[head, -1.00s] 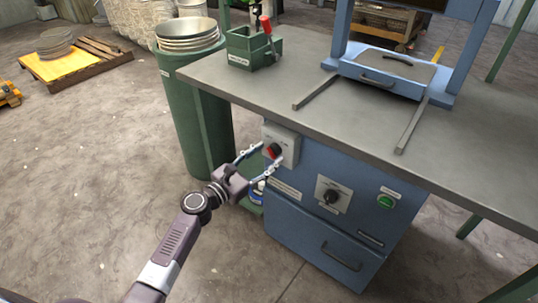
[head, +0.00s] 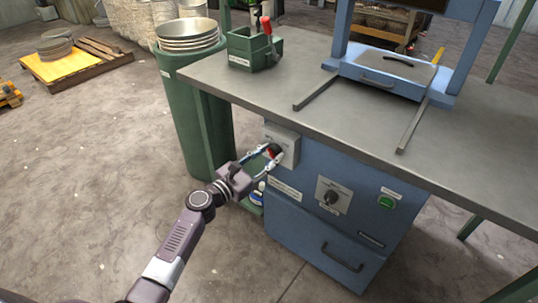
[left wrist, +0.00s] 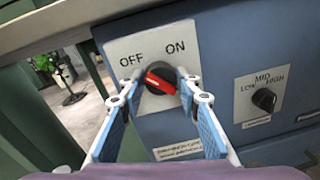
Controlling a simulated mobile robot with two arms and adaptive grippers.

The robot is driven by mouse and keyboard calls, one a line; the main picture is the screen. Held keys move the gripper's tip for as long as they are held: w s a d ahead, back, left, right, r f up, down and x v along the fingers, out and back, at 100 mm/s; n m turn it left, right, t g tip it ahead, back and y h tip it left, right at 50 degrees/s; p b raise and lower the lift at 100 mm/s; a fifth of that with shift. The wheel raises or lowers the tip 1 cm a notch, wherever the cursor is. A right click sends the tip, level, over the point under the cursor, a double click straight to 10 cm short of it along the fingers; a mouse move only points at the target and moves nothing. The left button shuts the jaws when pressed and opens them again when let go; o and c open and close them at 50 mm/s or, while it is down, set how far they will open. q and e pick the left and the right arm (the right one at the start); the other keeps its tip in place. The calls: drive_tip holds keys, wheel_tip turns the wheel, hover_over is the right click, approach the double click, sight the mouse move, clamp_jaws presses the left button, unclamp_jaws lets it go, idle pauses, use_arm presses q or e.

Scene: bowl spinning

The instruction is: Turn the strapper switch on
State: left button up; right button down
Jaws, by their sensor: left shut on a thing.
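The strapper switch (head: 272,150) is a black knob with a red handle on a light plate at the upper left of the blue cabinet front. In the left wrist view the switch (left wrist: 160,80) sits under the labels OFF and ON. Its red handle lies slanted, from upper left to lower right, with the upper-left end on the OFF side. My left gripper (head: 270,155) has its fingers on either side of the knob and is shut on it. In the left wrist view the fingertips (left wrist: 158,84) flank the knob. My right gripper is not in view.
A LOW-MID-HIGH dial (left wrist: 264,98) and a green button (head: 386,202) are on the same cabinet front. The grey tabletop (head: 300,120) overhangs above the switch. A green barrel (head: 190,110) with stacked bowls stands to the left. The floor at the left front is clear.

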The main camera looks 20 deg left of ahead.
use_arm(q)
drive_tip(key=shift+m, duration=0.3)
drive_tip(key=m+b, duration=0.1)
drive_tip(key=m, duration=0.3)
drive_tip(key=m+b, duration=0.1)
drive_tip(key=m, duration=0.4)
drive_tip(key=shift+d+m+y, duration=0.1)
drive_tip(key=shift+m+y, duration=0.2)
drive_tip(key=shift+y, duration=0.1)
drive_tip(key=m+b, duration=0.1)
drive_tip(key=m, duration=0.2)
drive_tip(key=shift+s, duration=0.1)
drive_tip(key=shift+m, duration=0.9)
drive_tip(key=shift+d+m+y, duration=0.1)
drive_tip(key=shift+m+y, duration=0.3)
drive_tip(key=shift+m, duration=0.6)
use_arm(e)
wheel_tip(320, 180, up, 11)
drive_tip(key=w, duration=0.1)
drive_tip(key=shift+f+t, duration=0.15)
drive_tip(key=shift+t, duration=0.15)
use_arm(q)
drive_tip(key=o, duration=1.2)
drive_tip(key=shift+c, duration=0.2)
